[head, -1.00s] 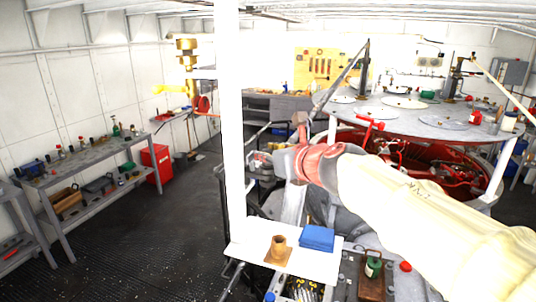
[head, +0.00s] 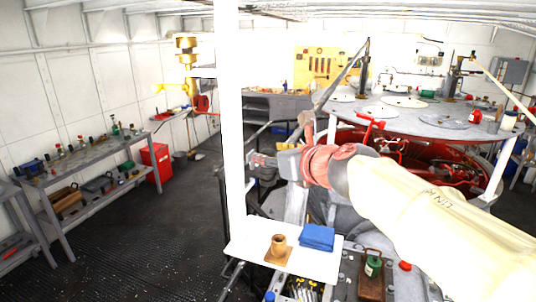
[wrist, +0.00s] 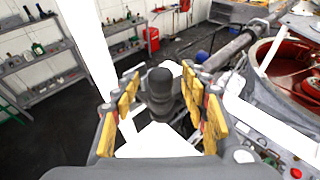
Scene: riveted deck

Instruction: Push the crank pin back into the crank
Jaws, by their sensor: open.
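My gripper (head: 257,160) reaches leftward beside the white post in the head view. In the wrist view its yellow-padded fingers (wrist: 160,76) are spread wide apart. A dark grey, round-topped cylindrical piece (wrist: 161,92), which looks like the crank pin, shows between the fingers with visible gaps on both sides. I cannot tell how far ahead of the fingertips it is, or how deep it sits. The crank is not clearly distinguishable. Grey machinery (head: 297,205) lies below my gripper in the head view, partly hidden by my arm.
A white post (head: 232,120) stands close to my gripper. A long grey rod (wrist: 238,46) and a red-lined round machine (wrist: 290,70) are at right. The left floor is clear.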

